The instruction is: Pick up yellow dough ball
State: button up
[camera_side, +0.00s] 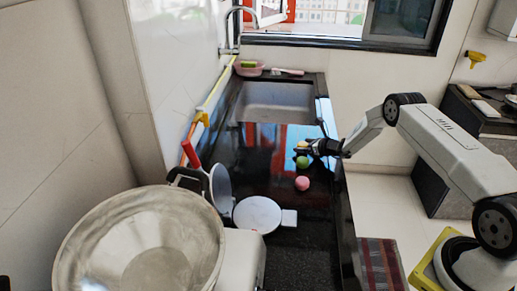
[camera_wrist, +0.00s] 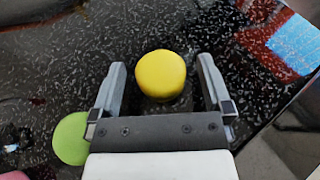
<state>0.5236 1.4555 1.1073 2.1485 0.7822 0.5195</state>
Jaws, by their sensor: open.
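The yellow dough ball (camera_wrist: 161,75) rests on the dark speckled counter. In the wrist view it lies between and slightly beyond the tips of my open gripper (camera_wrist: 160,78), with a gap on both sides. In the side view my gripper (camera_side: 303,147) is low over the counter, and only a small part of the yellow ball (camera_side: 302,144) shows by the fingers. A green ball (camera_side: 302,162) sits just in front of the gripper, and it also shows at the left finger's outer side in the wrist view (camera_wrist: 71,140). A pink ball (camera_side: 302,183) lies nearer the camera.
A sink (camera_side: 278,102) is at the back of the counter (camera_side: 262,165). A white round plate-like press (camera_side: 257,214) and a large metal bowl (camera_side: 140,245) stand at front left. The counter's right edge runs close beneath my arm.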

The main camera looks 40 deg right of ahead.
jog(key=shift+w+a+f, duration=0.1)
jog(key=shift+w+f, duration=0.1)
jog(key=shift+w, duration=0.3)
jog(key=c, duration=1.3)
jog(key=shift+o, duration=0.2)
jog(key=shift+r, duration=1.55)
jog(key=s+a+r, duration=0.4)
jog(key=s+r, duration=0.6)
jog(key=s, duration=0.3)
jog(key=shift+s, duration=0.15)
jog(key=shift+a, duration=0.1)
